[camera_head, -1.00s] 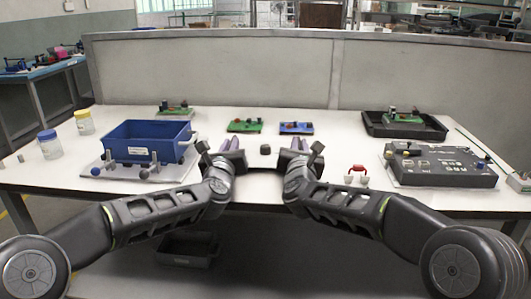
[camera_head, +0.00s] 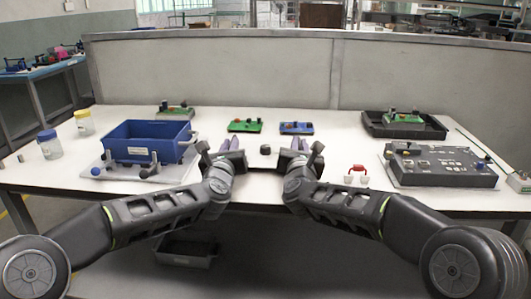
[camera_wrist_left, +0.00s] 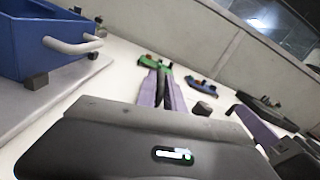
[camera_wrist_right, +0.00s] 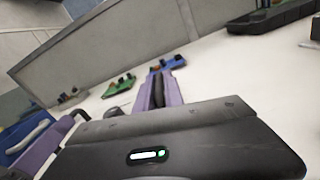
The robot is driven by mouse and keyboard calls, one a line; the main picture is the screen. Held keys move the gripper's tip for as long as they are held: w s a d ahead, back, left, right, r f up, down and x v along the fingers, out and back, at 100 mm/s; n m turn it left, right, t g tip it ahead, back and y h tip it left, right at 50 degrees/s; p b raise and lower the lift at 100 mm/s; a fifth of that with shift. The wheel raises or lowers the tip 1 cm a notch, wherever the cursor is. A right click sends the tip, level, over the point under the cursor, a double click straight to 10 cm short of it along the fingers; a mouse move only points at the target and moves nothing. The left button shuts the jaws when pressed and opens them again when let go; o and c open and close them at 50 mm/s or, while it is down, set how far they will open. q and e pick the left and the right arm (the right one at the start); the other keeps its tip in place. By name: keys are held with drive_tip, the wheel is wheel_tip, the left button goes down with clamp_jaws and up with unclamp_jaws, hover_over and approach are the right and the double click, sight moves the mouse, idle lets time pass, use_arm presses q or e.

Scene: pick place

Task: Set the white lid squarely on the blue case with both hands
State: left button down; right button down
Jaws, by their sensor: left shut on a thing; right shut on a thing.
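The blue case (camera_head: 145,150) is an open-topped box at the left of the table, on a pale board (camera_head: 160,176); its side and grey handle show in the left wrist view (camera_wrist_left: 30,45). The white lid blends into the white table; a dark knob (camera_head: 265,150) midway between my grippers appears to be its knob, and its edges cannot be made out. My left gripper (camera_head: 228,146) and right gripper (camera_head: 297,146) are level, right of the case, purple fingers pointing forward. Both are shut, apparently on the lid's two sides; a dark piece shows between each finger pair.
Green (camera_head: 245,126) and blue (camera_head: 296,128) boards lie beyond my grippers. A dark box (camera_head: 440,168) and a black tray (camera_head: 375,124) are at right. A red-and-white item (camera_head: 358,175) lies right of my right gripper. Jars (camera_head: 50,147) stand at far left. A partition closes the back.

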drive_tip(key=shift+r, duration=0.1)
